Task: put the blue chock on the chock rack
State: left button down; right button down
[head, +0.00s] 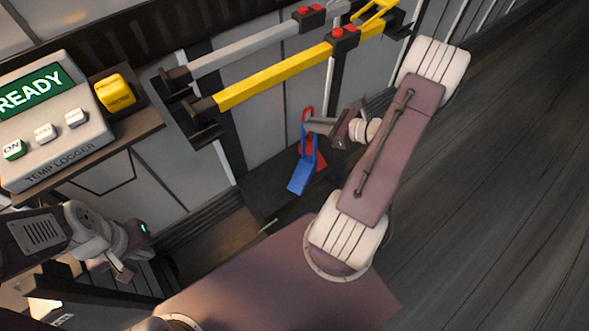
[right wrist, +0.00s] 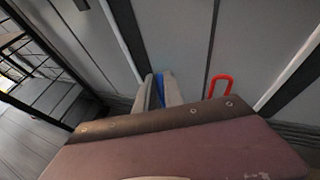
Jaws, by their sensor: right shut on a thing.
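The blue chock (head: 300,178), a wedge with a tall loop handle, hangs below my right gripper (head: 312,126) in the head view. My right gripper is shut on the top of its handle; a strip of blue (right wrist: 159,88) shows between the fingers in the right wrist view. A dark low shelf (head: 262,190), which looks like the chock rack, lies behind and below the blue chock. I cannot tell whether they touch. My left gripper (head: 124,266) is at the lower left, away from the chock; its finger gap is not clear.
A red chock (head: 318,153) stands just behind the blue one; its red handle (right wrist: 219,84) shows in the right wrist view. Yellow (head: 270,75) and grey (head: 240,50) bars run above. A temperature logger (head: 50,125) sits at the left. The floor at right is clear.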

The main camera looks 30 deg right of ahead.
jog(key=w+a+f+b, duration=0.5)
jog(key=w+f, duration=0.5)
jog(key=f, duration=0.1)
jog(key=shift+w, duration=0.2)
jog(key=c, duration=1.5)
grip_release()
jog(key=shift+a+f, duration=0.1)
jog(key=shift+o, duration=0.2)
